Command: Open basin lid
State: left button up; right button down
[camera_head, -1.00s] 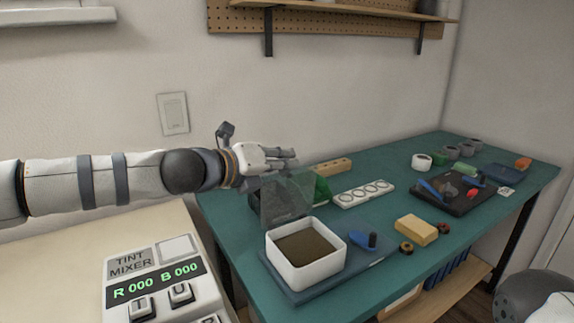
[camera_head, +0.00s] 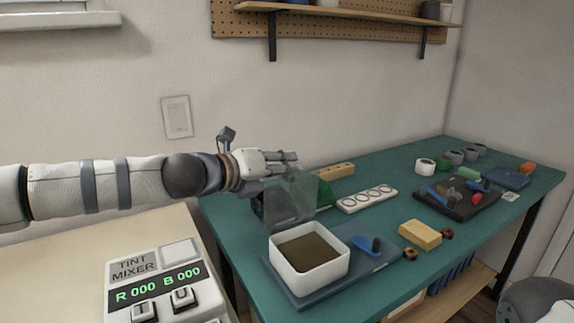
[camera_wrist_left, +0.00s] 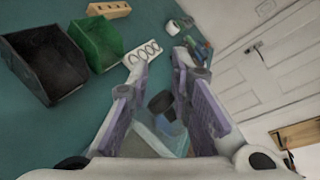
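The white basin (camera_head: 334,272) with brown contents stands on a blue-grey mat at the table's near left, its top uncovered. Its clear lid (camera_head: 293,204) stands roughly upright at the basin's back edge. My left gripper (camera_head: 294,158) is at the lid's upper edge; whether it touches the lid is unclear. In the left wrist view the left gripper (camera_wrist_left: 158,62) has its fingers apart, with nothing clearly gripped between them. A pale see-through surface, apparently the lid (camera_wrist_left: 158,138), shows low between the fingers. My right gripper is out of view.
A black bin (camera_wrist_left: 45,62) and green bin (camera_wrist_left: 97,42) stand behind the lid. A blue tool with a dark knob (camera_head: 376,244) lies right of the basin, near a yellow block (camera_head: 420,235). The tint mixer (camera_head: 155,285) is at left.

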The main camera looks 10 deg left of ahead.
pick_arm(q)
jog(key=o, duration=0.5)
jog(key=f, duration=0.2)
jog(key=shift+s+a+f, duration=0.1)
jog(key=shift+a+f, duration=0.2)
jog(key=shift+f, duration=0.1)
jog(key=shift+c, duration=0.2)
jog(key=shift+d+r, duration=0.1)
jog(key=shift+s+a+r, duration=0.1)
jog(key=shift+s+a, duration=0.1)
jog(key=shift+s, duration=0.1)
jog(key=r+v, duration=0.1)
jog(key=v, duration=1)
jog(key=shift+r, duration=0.15)
